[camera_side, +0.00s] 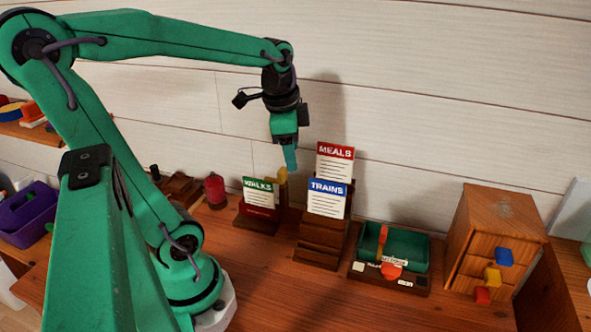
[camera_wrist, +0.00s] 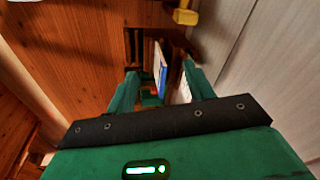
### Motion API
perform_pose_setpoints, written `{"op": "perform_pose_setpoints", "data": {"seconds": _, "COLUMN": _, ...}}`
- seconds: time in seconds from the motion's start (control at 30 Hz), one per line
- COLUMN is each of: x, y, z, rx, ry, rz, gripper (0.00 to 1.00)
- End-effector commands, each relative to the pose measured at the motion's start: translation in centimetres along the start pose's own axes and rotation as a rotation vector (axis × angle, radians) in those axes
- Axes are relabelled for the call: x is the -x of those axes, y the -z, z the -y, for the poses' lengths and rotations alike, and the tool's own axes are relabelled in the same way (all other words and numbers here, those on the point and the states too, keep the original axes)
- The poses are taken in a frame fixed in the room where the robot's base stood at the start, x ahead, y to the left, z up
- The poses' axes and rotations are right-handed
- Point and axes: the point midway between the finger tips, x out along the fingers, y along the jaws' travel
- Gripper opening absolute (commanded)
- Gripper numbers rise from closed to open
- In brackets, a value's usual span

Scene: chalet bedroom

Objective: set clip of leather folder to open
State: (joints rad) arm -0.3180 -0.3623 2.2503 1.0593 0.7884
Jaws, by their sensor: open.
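My gripper (camera_side: 290,160) is open and empty, pointing down above the card stands in the side view. In the wrist view its two fingers (camera_wrist: 163,88) stand apart, with a blue and white card (camera_wrist: 160,68) showing between them, beyond the tips. I cannot tell for sure which thing is the leather folder or its clip. A dark green tray (camera_side: 412,243) with an orange strap (camera_side: 382,240) and an orange tab (camera_side: 391,271) sits right of the stands. A yellow piece (camera_side: 282,175) shows beside the WALKS card, and a yellow piece (camera_wrist: 185,17) shows in the wrist view.
A tiered wooden stand (camera_side: 318,248) holds the MEALS (camera_side: 335,152) and TRAINS (camera_side: 327,190) cards. The WALKS card (camera_side: 258,184) stands to its left. A wooden drawer box (camera_side: 497,225) is at the right. The desk front is clear; the wall is close behind.

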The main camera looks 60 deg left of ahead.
Motion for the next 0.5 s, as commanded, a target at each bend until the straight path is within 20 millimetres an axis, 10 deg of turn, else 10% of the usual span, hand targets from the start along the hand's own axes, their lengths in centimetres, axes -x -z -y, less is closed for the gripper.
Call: {"op": "perform_pose_setpoints", "data": {"seconds": 0.5, "x": -2.6, "y": -2.7, "z": 6.4, "rx": -0.305, "ry": -0.155, "rz": 0.114, "gripper": 0.53}}
